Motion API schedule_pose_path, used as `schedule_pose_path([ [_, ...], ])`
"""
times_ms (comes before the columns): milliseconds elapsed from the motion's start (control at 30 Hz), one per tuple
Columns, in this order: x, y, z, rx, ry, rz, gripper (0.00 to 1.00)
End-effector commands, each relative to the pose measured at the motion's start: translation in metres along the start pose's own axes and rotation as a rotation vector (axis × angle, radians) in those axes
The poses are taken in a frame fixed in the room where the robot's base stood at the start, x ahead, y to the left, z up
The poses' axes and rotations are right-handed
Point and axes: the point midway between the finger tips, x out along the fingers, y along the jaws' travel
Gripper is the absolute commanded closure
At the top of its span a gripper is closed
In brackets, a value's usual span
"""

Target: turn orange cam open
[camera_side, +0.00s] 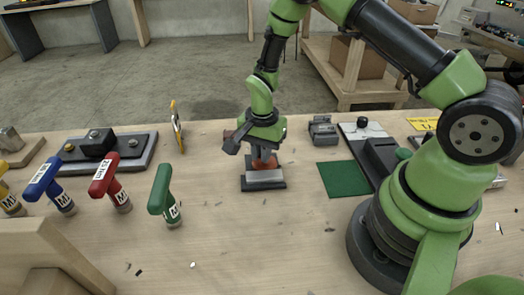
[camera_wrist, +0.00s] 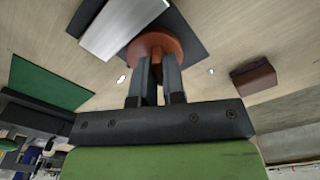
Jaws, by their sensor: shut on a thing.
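The orange cam (camera_side: 263,163) sits at an aluminium block (camera_side: 264,176) on a dark base plate (camera_side: 264,186), near the middle of the bench. In the wrist view the cam (camera_wrist: 152,42) shows as a round orange disc beside the bright metal block (camera_wrist: 122,26). My gripper (camera_side: 264,152) points down from above. In the wrist view its two fingers (camera_wrist: 154,72) are close together and shut on the cam's middle part. The fingers hide part of the cam, and its turn angle cannot be told.
T-handled tools in blue (camera_side: 44,183), red (camera_side: 104,178) and green (camera_side: 161,190) stand at the left. A black fixture (camera_side: 105,150) lies behind them. A green mat (camera_side: 343,180) lies right of the base plate. The bench in front is mostly clear.

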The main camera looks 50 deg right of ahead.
Motion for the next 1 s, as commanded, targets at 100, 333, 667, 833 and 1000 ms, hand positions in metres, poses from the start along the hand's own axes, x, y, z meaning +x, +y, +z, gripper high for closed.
schedule_pose_path([
  [100,-0.0004,0.0002,-0.0013,-0.106,0.001,0.000,1.00],
  [333,-0.0004,0.0002,-0.0015,-0.298,0.001,-0.001,1.00],
  [667,-0.0004,0.0000,-0.0017,-0.479,0.002,-0.001,1.00],
  [833,-0.0004,0.0000,-0.0018,-0.521,0.002,-0.002,1.00],
  [1000,-0.0004,-0.0001,-0.0019,-0.539,0.003,-0.002,1.00],
])
